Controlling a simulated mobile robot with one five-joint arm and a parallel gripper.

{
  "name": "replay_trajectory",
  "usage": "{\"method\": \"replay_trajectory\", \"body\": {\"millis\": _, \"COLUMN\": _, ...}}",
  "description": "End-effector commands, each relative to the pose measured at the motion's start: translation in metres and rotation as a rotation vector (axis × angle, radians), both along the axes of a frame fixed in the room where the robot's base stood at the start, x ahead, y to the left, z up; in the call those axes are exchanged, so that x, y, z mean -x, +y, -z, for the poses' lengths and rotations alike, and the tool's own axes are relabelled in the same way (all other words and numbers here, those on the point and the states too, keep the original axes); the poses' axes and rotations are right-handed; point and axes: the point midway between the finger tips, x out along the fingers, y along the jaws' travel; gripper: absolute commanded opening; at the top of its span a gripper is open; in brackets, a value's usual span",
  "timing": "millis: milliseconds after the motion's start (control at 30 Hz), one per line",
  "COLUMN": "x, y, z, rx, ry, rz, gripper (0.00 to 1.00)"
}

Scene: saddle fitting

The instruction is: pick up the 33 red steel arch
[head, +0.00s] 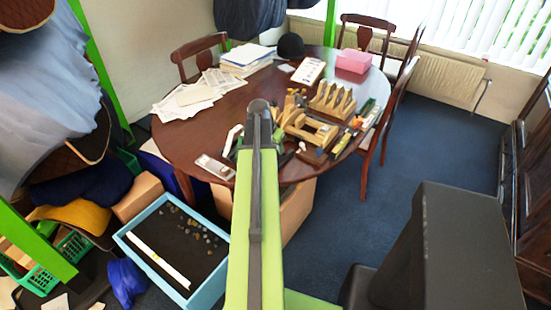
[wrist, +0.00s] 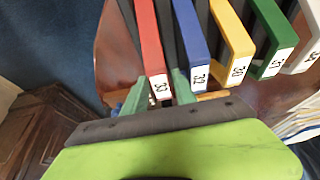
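In the wrist view the red arch (wrist: 150,40) runs down from the top edge, with its white "33" label (wrist: 160,87) at the near end. My gripper (wrist: 159,75) has two green fingers, one on each side of that labelled end. The fingers look apart, with narrow gaps to the red; I cannot tell whether either touches. A blue arch labelled 32 (wrist: 190,40) is close to the right finger. In the head view my own arm hides the gripper, and I cannot make out the red arch.
Yellow (wrist: 232,40), green (wrist: 275,35) and pale (wrist: 304,55) arches stand in a row further right. In the head view the table (head: 178,140) holds papers, wooden racks (head: 332,101) and a pink box (head: 354,61).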

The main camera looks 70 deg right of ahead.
Motion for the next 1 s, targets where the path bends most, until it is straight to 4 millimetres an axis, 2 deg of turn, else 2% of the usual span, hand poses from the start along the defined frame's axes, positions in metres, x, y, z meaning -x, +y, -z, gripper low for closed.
{"method": "replay_trajectory", "body": {"millis": 33, "x": 0.000, "y": -0.003, "z": 0.019, "rx": 0.000, "ry": 0.000, "rz": 0.001, "gripper": 0.33}}
{"method": "replay_trajectory", "body": {"millis": 167, "x": 0.002, "y": -0.010, "z": 0.034, "rx": 0.000, "ry": 0.000, "rz": 0.001, "gripper": 0.33}}
{"method": "replay_trajectory", "body": {"millis": 400, "x": 0.002, "y": -0.011, "z": 0.030, "rx": 0.000, "ry": 0.000, "rz": 0.000, "gripper": 0.31}}
{"method": "replay_trajectory", "body": {"millis": 633, "x": 0.002, "y": -0.010, "z": 0.030, "rx": 0.000, "ry": 0.000, "rz": 0.000, "gripper": 0.01}}
{"method": "replay_trajectory", "body": {"millis": 1000, "x": 0.002, "y": -0.010, "z": 0.030, "rx": 0.000, "ry": 0.000, "rz": -0.001, "gripper": 0.00}}
